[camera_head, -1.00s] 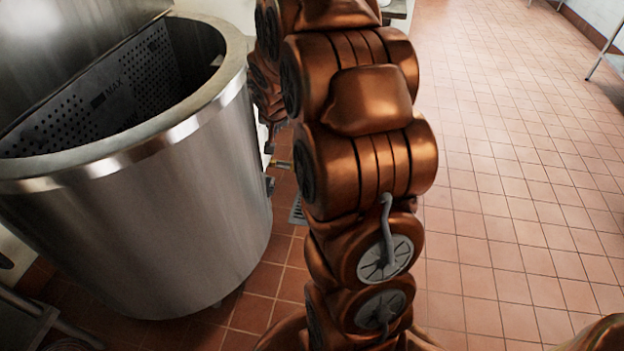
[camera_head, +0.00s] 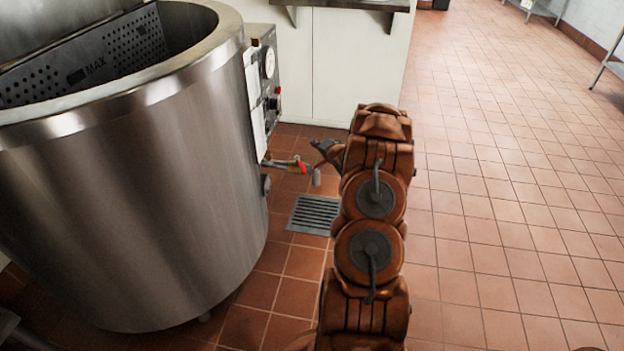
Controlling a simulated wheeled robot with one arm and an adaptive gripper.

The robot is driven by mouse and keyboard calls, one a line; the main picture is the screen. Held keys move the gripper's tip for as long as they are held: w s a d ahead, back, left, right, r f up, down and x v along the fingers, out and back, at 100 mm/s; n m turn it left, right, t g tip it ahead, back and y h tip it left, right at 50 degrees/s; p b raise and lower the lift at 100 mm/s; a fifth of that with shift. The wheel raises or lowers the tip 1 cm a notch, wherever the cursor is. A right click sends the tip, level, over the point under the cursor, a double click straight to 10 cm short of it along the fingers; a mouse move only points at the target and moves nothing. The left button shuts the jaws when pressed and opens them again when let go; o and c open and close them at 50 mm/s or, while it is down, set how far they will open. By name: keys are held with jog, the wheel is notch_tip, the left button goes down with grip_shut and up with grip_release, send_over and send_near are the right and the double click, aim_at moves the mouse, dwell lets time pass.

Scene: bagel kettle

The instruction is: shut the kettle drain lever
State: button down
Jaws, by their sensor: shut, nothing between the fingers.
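The big steel kettle (camera_head: 130,200) stands at the left, with a perforated plate marked MAX inside. Its drain pipe (camera_head: 278,163) sticks out from the right side, low down, and ends in a downward spout (camera_head: 317,178). A small red drain lever (camera_head: 302,166) lies along the pipe, close to the spout. My gripper (camera_head: 320,147) is at the end of my bronze arm, just above and right of the lever. It is small and dark in view, shut and empty. I cannot tell whether it touches the lever.
A floor drain grate (camera_head: 314,214) lies below the spout. A control box (camera_head: 264,75) with a gauge and red knob is on the kettle's right side. White cabinets (camera_head: 345,65) stand behind. The tiled floor at the right is clear.

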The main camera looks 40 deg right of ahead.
aim_at(301, 164)
jog(key=s+d+f+m+t+b, duration=0.2)
jog(key=s+f+b, duration=0.15)
jog(key=f, duration=0.35)
jog(key=s+d+f+m+t+b, duration=0.1)
jog(key=s+f+t+b, duration=0.1)
jog(key=s+f, duration=0.35)
jog(key=w+a+f+b, duration=0.2)
jog(key=w+b, duration=0.4)
jog(key=w, duration=0.6)
jog(key=shift+w+f+m+y, duration=0.25)
jog(key=shift+m+y, duration=0.05)
jog(key=shift+y, duration=0.1)
jog(key=shift+r+h, duration=0.1)
jog(key=shift+h, duration=0.2)
